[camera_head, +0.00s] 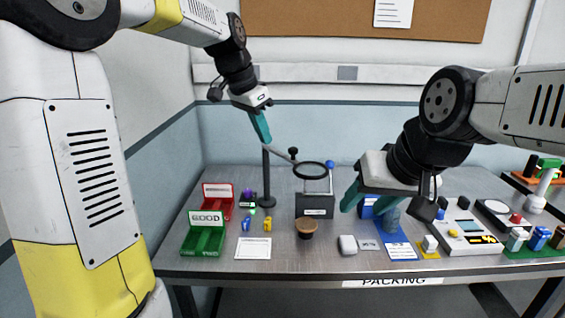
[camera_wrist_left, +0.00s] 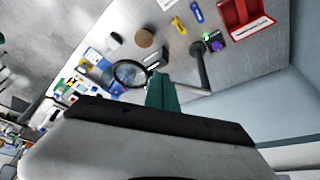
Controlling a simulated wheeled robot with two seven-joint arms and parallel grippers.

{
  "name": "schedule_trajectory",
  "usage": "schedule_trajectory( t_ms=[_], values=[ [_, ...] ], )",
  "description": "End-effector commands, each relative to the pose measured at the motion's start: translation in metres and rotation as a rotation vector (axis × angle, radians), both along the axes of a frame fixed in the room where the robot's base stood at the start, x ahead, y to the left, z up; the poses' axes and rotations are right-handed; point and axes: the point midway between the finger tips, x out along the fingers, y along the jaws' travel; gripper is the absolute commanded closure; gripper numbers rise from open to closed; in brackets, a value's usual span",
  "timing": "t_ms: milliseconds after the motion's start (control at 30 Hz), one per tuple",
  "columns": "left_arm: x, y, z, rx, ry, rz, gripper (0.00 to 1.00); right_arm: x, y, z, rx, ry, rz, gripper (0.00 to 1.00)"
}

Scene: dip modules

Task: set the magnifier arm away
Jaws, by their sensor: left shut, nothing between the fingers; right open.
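The magnifier arm has a dark post (camera_head: 266,180) on a round base at the back of the table. A thin arm (camera_head: 280,153) with a black knob (camera_head: 293,154) runs right from it to a black-rimmed round lens (camera_head: 311,162), over a dark grey box. The lens (camera_wrist_left: 116,74) and post (camera_wrist_left: 200,68) also show in the left wrist view. My left gripper (camera_head: 264,138) is shut and empty, its teal fingers pointing down just above the arm near the post top; I cannot tell if they touch it. My right gripper (camera_head: 370,204) is open over the blue items on the right.
The dark grey box (camera_head: 314,207) stands under the lens. Red (camera_head: 217,197) and green (camera_head: 203,240) trays sit at the left. A brown round pot (camera_head: 306,229) and a white mouse-like object (camera_head: 348,244) stand in front. A white device (camera_head: 467,234) and small bottles crowd the right.

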Motion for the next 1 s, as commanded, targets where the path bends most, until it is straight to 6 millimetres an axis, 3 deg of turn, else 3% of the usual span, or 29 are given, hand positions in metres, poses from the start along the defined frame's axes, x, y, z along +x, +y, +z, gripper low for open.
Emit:
schedule_trajectory(
  t_ms=[467,900,1000],
  values=[
    [0.002,-0.003,-0.008,0.001,0.002,-0.003,1.0,0.0,0.0,0.0,0.0,0.0,0.0,0.51],
    [0.022,-0.028,-0.089,0.0,0.004,-0.003,1.0,0.0,0.0,0.0,0.0,0.0,0.0,0.51],
    [0.031,-0.039,-0.094,-0.001,-0.001,-0.006,1.0,0.0,0.0,0.0,0.0,0.0,0.0,0.51]
  ],
)
